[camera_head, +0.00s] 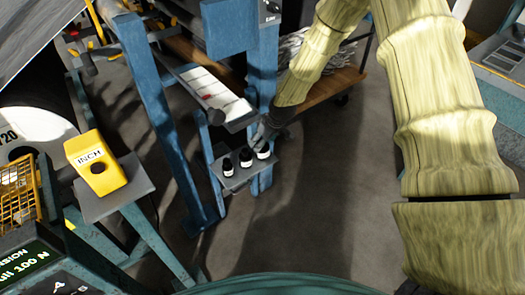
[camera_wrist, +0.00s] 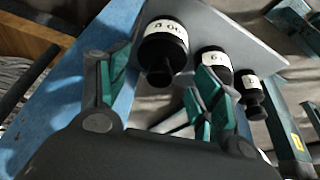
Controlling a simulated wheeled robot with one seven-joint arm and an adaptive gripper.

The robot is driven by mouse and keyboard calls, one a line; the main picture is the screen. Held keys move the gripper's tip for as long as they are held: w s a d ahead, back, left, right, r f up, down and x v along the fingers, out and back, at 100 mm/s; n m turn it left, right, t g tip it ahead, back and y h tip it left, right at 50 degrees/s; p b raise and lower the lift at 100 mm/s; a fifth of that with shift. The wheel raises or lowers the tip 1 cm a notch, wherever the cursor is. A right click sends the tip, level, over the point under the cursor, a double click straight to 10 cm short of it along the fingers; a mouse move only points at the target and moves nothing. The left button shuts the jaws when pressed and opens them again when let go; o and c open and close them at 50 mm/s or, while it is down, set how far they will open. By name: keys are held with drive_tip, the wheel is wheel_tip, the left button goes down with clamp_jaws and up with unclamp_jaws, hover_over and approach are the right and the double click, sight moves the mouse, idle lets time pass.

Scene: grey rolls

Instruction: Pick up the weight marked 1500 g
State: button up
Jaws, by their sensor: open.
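Three dark weights with white label bands stand in a row on a small grey shelf (camera_head: 232,182): a left one (camera_head: 228,169), a middle one (camera_head: 246,158) and a right one (camera_head: 263,151). In the wrist view, the largest weight (camera_wrist: 164,45) shows between the fingers of my gripper (camera_wrist: 163,78), with a smaller weight (camera_wrist: 214,65) and another (camera_wrist: 252,92) to its right. My gripper, also in the head view (camera_head: 268,130), is open and empty, close to the right weight.
Blue posts (camera_head: 160,120) frame the shelf, and one blue post (camera_wrist: 105,45) is close to my left finger. A tilted white-topped tray (camera_head: 215,95) is above the shelf. A yellow block marked INCH (camera_head: 95,163) stands on a stand at left. Floor (camera_head: 305,205) to the right is clear.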

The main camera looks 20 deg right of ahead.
drive_tip(key=x, duration=0.5)
drive_tip(key=shift+b, duration=0.4)
drive_tip(key=shift+r, duration=0.1)
clamp_jaws()
drive_tip(key=shift+w, duration=0.15)
